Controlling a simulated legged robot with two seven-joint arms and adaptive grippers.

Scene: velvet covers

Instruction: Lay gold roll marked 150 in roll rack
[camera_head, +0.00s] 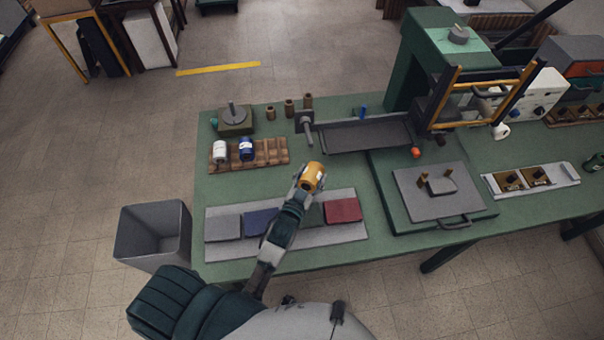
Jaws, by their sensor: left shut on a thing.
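My left gripper (306,184) is shut on the gold roll (314,174), which has a pale label too small to read. It holds the roll over the green table, above the row of velvet covers. The roll rack (270,153) is a brown wooden block to the left of the roll. A white roll (220,151) and a blue roll (246,149) lie in its left part. My right gripper is not in view.
A grey mat (358,229) bears grey, blue, green and red covers, partly behind my arm. A dark tray (360,136) and small brown cylinders (289,108) stand behind. A green press (424,60) stands at the right. A grey bin (153,232) stands beside the table.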

